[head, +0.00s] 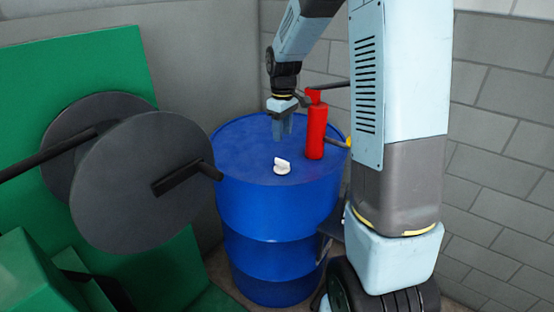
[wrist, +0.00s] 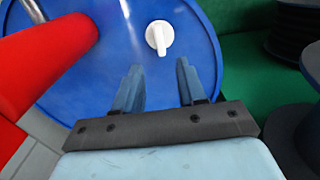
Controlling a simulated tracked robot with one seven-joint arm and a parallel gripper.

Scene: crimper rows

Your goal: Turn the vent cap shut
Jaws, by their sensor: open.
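The white vent cap (head: 282,167) sits on the top of the blue drum (head: 262,205), toward the near side in the head view. It has a raised grip bar on a round base. In the wrist view the cap (wrist: 159,36) lies beyond my fingertips, a little above the gap between them. My gripper (head: 282,138) points down over the drum top, behind the cap in the head view. Its two fingers (wrist: 158,80) are apart with nothing between them. The gripper is not touching the cap.
A red bottle-shaped object (head: 316,130) stands on the drum close to my gripper; its red body (wrist: 45,50) fills the wrist view's left. Dark round discs (head: 140,185) on a bar and a green panel (head: 85,60) stand left. Grey walls are behind.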

